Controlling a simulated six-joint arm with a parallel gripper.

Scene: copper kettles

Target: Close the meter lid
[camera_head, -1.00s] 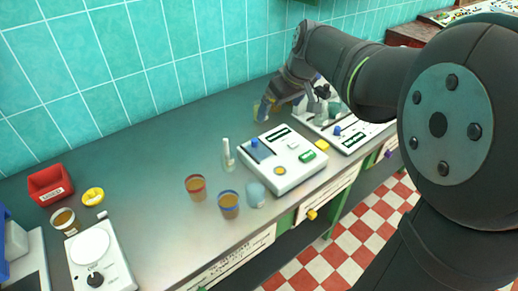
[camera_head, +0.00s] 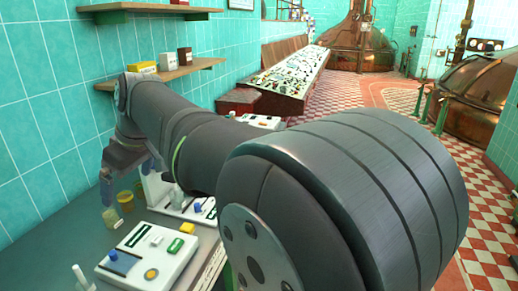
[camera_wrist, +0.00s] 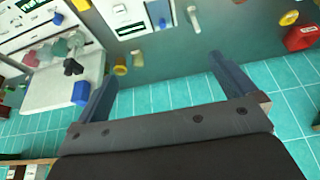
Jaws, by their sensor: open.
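A white meter-like device (camera_head: 150,252) with a dark panel, blue knob and yellow button stands on the bench in the head view. A second white device (camera_head: 203,210) stands behind it, partly hidden by my arm; it also shows in the wrist view (camera_wrist: 35,22). A pale upright panel (camera_head: 154,190) stands at its far-left side and shows in the wrist view as a pale slab (camera_wrist: 60,92). I cannot tell whether this is the meter lid. My gripper (camera_wrist: 162,68) is open and empty, over the back of the bench near the tiled wall, with its left finger beside the slab.
Amber cups (camera_head: 125,201) stand close to my gripper. A blue block (camera_wrist: 80,93) and dark knob (camera_wrist: 73,67) show against the slab. A red bin (camera_wrist: 300,38) stands farther off. Wall shelves (camera_head: 165,72) hang above my arm. Bare bench (camera_wrist: 175,65) shows between my fingers.

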